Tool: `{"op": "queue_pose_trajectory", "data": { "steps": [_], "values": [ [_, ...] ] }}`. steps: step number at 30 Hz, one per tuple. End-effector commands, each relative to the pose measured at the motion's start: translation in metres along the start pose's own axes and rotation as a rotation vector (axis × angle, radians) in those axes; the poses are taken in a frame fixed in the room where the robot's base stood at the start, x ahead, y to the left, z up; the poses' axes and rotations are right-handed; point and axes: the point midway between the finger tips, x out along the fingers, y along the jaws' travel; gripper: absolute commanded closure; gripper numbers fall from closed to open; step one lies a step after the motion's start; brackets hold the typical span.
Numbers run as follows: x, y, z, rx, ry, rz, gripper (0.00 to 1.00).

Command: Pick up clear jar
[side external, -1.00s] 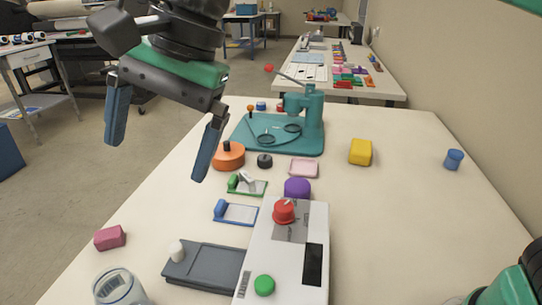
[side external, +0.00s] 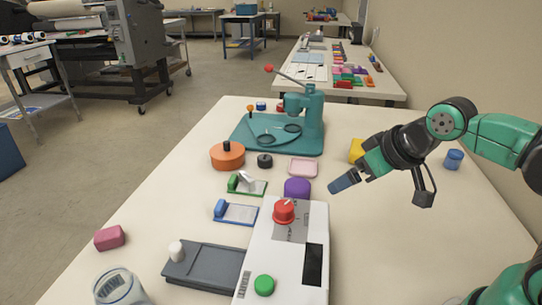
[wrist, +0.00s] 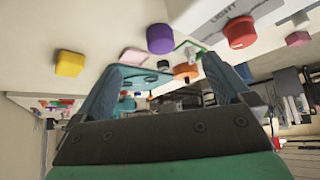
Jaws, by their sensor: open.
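The clear jar (side external: 118,288) stands at the bottom left of the table in the side view, cut off by the picture's lower edge. It looks transparent with a pale label or contents. My gripper (side external: 385,194) is open and empty, at the right of the white machine, far across the table from the jar. In the wrist view my gripper (wrist: 168,80) shows two blue fingers spread apart with nothing between them. I cannot make out the jar in the wrist view.
A white machine (side external: 262,246) with a red knob and green button stands between my gripper and the jar. A grey tray (side external: 212,266) and a pink block (side external: 109,238) lie near the jar. A teal press (side external: 308,115) stands at the back. The right side of the table has free room.

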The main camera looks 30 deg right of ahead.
Motion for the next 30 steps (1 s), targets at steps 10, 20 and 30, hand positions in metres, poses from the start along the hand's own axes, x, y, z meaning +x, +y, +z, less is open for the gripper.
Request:
{"op": "queue_pose_trajectory", "data": {
  "steps": [10,20,30],
  "values": [
    [0.003,-0.015,-0.009,-0.047,0.006,-0.056,0.02],
    [0.031,-0.145,-0.057,-0.433,0.125,-0.501,0.02],
    [0.055,-0.29,-0.042,-0.756,0.372,-0.935,0.02]
  ]
}}
